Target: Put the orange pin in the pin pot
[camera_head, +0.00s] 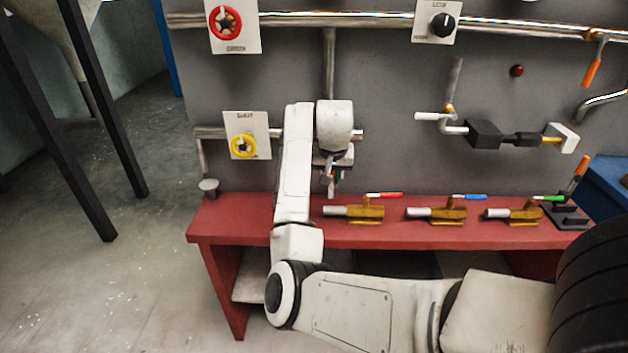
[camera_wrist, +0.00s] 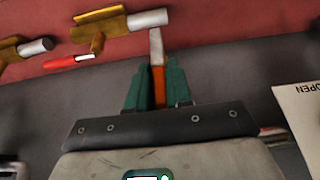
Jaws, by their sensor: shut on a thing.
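The orange pin (camera_wrist: 157,75) stands between the green jaws of my gripper (camera_wrist: 157,88) in the wrist view. Its orange part is between the jaws, and its grey end sticks out beyond them toward the red bench. In the head view my gripper (camera_head: 333,185) hangs above the back of the bench, left of the brass valve with the red lever; the pin is hard to make out there. A small grey cup, likely the pin pot (camera_head: 209,187), stands at the bench's left end, left of my gripper. Its inside is too small to tell.
Brass valves with red (camera_head: 366,212), blue (camera_head: 447,212) and green (camera_head: 520,212) levers line the red bench (camera_head: 250,221). A black block (camera_head: 566,215) with an orange-handled part stands at right. Pipes and a yellow handwheel (camera_head: 243,146) are on the grey wall.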

